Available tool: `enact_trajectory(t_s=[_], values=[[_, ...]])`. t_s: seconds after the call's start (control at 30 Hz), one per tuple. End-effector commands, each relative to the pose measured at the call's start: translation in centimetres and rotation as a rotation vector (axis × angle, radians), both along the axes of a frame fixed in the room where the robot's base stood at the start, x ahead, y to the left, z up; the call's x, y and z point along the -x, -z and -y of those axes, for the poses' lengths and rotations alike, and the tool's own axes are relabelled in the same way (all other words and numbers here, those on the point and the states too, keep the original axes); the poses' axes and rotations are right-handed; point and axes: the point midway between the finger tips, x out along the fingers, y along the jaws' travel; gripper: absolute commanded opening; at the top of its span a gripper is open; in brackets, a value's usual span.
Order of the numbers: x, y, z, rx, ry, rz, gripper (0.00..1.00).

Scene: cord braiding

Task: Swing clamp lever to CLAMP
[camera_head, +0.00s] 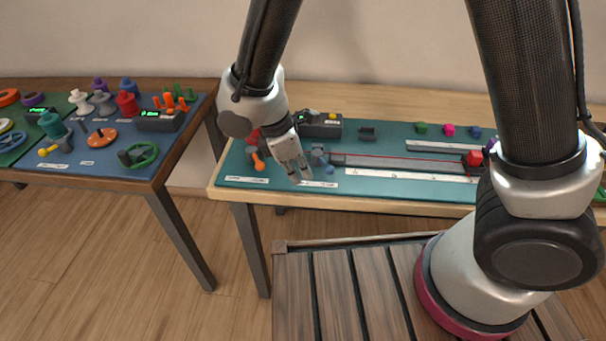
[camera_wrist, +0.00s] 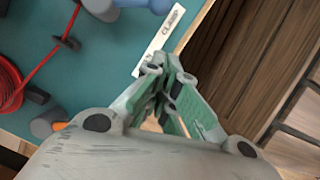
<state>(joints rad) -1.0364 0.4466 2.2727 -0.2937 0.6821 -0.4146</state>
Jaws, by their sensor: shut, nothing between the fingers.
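A blue lever (camera_head: 326,165) on a grey block (camera_head: 317,151) stands at the left end of the long grey track, behind a white label strip (camera_head: 320,185). In the wrist view that strip (camera_wrist: 158,42) reads CLAMP, and part of the blue lever (camera_wrist: 150,4) is cut off at the top edge. My gripper (camera_head: 304,177) is just left of the blue lever, pointing down at the teal board, apart from the lever as far as I can tell. In the wrist view its fingertips (camera_wrist: 166,62) are together and empty beside the label. The lever's exact setting is too small to read.
An orange lever (camera_head: 259,161) is left of my gripper. A black box with a green display (camera_head: 320,126) stands behind. The table's front edge (camera_head: 350,199) is close.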

Motion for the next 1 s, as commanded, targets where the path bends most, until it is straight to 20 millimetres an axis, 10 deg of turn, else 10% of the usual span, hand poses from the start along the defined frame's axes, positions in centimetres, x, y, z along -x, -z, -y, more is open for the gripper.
enact_trajectory(t_s=[0.4, 0.8, 1.0], values=[[0.7, -7.8, -2.4, -0.003, 0.0, 0.003, 0.0], [1.0, -9.7, -2.9, -0.002, 0.045, 0.012, 0.0], [3.0, -10.7, 1.8, -0.02, 0.336, 0.03, 0.0]])
